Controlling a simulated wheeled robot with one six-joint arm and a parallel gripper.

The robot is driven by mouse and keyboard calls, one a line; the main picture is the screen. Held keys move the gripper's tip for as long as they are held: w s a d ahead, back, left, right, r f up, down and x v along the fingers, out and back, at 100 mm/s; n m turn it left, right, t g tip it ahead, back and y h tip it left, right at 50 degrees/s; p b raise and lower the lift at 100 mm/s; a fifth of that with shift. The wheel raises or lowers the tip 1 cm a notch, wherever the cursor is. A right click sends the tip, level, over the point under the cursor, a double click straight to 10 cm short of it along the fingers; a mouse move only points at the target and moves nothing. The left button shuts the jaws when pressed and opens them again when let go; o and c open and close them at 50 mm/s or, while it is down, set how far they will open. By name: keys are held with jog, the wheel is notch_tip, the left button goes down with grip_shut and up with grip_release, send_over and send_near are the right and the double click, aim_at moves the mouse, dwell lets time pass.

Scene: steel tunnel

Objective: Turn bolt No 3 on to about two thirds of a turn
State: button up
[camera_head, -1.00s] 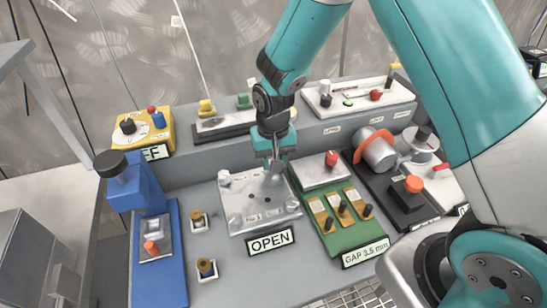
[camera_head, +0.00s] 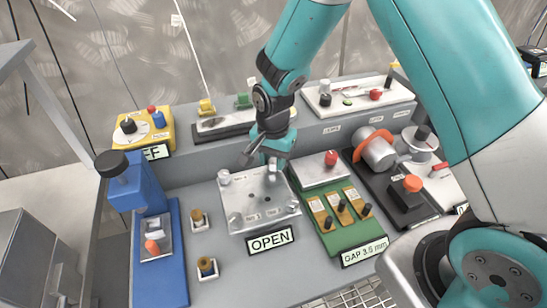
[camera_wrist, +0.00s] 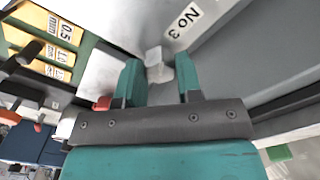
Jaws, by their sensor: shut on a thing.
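A metal plate (camera_head: 258,203) carries several pale bolts near its corners and small printed labels. Bolt No 3 (camera_wrist: 155,63) is a small pale bolt beside the "No 3" label (camera_wrist: 185,24) in the wrist view. My gripper (camera_head: 266,160) is over the plate's back right corner. In the wrist view my gripper (camera_wrist: 158,72) has one finger on each side of the bolt head and is shut on it. In the head view the fingers partly hide this bolt. A sign (camera_head: 270,241) in front of the plate reads "OPEN".
A green gauge block (camera_head: 340,222) with a "GAP 3.5 mm" sign stands close to the right. A red knob (camera_head: 331,158) stands behind it. A blue press (camera_head: 150,220) is at the left. Two small posts (camera_head: 206,267) stand between the press and plate. A raised ledge runs behind.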

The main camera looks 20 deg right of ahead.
aim_at(273, 161)
dwell(0.4)
jog(key=o, duration=0.9)
jog(key=shift+o, duration=0.2)
notch_tip(273, 161, up, 18)
jog(key=b, duration=0.1)
jog(key=shift+f, duration=0.25)
jog(key=s+a+r+n+y, duration=0.1)
jog(key=s+r+n+y, duration=0.1)
jog(key=s+n, duration=0.6)
jog(key=s+a+r+n+y, duration=0.2)
jog(key=s+n, duration=0.6)
jog(key=s, duration=0.6)
jog(key=shift+s+r, duration=0.3)
jog(key=shift+r, duration=0.2)
